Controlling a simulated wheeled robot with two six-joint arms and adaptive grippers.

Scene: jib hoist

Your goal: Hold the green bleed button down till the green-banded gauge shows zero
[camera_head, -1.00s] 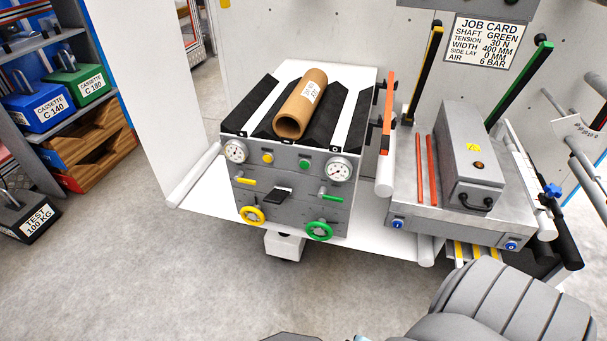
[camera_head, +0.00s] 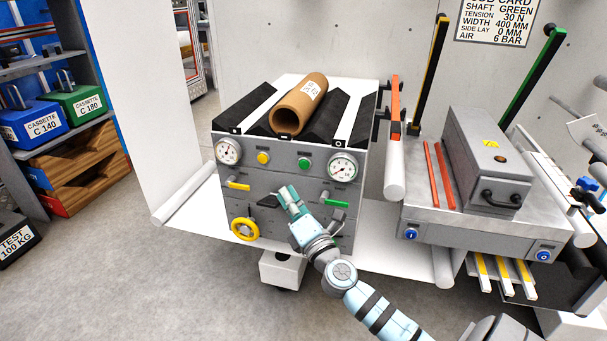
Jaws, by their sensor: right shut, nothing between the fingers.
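The green bleed button (camera_head: 304,163) sits on the upper part of the grey panel (camera_head: 232,180), in plain view. To its right is a round white gauge (camera_head: 343,167) with a green tint at its rim; its needle reading is too small to tell. My right gripper (camera_head: 286,194) is shut and empty in front of the panel. In the picture its tips are below and left of the green button, apart from it. My left gripper is not in view.
A yellow button (camera_head: 263,158) and second gauge (camera_head: 228,152) are on the left. Yellow lever (camera_head: 238,186), green lever (camera_head: 334,203) and yellow handwheel (camera_head: 244,229) are lower. My right arm hides the green handwheel. A cardboard core (camera_head: 291,112) lies on top.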

